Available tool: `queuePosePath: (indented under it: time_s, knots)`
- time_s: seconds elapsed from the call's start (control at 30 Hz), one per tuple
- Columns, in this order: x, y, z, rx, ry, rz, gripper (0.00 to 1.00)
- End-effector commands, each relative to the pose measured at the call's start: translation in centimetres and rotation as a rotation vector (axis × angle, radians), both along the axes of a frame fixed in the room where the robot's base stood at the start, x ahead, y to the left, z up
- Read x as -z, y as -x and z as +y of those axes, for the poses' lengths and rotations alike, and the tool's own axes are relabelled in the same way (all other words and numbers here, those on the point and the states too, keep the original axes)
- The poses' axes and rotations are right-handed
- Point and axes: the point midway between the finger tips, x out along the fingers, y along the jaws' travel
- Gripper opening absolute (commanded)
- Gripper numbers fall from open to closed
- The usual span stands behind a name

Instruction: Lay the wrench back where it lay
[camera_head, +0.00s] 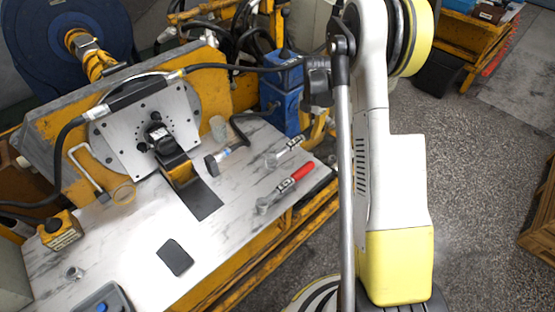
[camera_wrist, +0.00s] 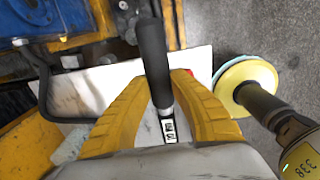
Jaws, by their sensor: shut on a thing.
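The wrench with a black handle (camera_wrist: 153,60) is between the yellow fingers of my gripper (camera_wrist: 166,88). The fingers are shut on it, with the black handle pointing away and a labelled metal part (camera_wrist: 169,129) nearer the wrist. In the head view the wrench's metal shaft and head (camera_head: 283,152) show over the right part of the white worktop (camera_head: 130,235). I cannot tell whether the wrench touches the worktop.
A red-handled wrench (camera_head: 285,187) lies nearby, closer to the front edge. A hammer-like tool (camera_head: 222,158), a clear cup (camera_head: 218,127) and a blue pump unit (camera_head: 283,107) stand to the left and behind. A dark flat phone-like item (camera_head: 175,257) lies at the front. Bare worktop shows between them.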

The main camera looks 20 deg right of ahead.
Motion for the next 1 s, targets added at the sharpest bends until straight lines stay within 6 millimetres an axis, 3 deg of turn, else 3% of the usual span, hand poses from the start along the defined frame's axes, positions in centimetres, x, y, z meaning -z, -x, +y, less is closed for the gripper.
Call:
queuePosePath:
  time_s: [0.1,0.33,0.53,0.73,1.0]
  knots:
    - [2.2,-0.7,3.0,-0.004,0.0,0.0,0.0]
    - [4.2,-1.4,6.6,-0.001,0.0,0.0,0.0]
    - [5.2,-1.5,7.0,0.001,0.0,0.0,0.0]
    - [8.3,-1.5,7.0,0.001,0.0,0.0,0.0]
    - [8.3,-1.4,7.0,0.0,0.0,0.0,0.0]
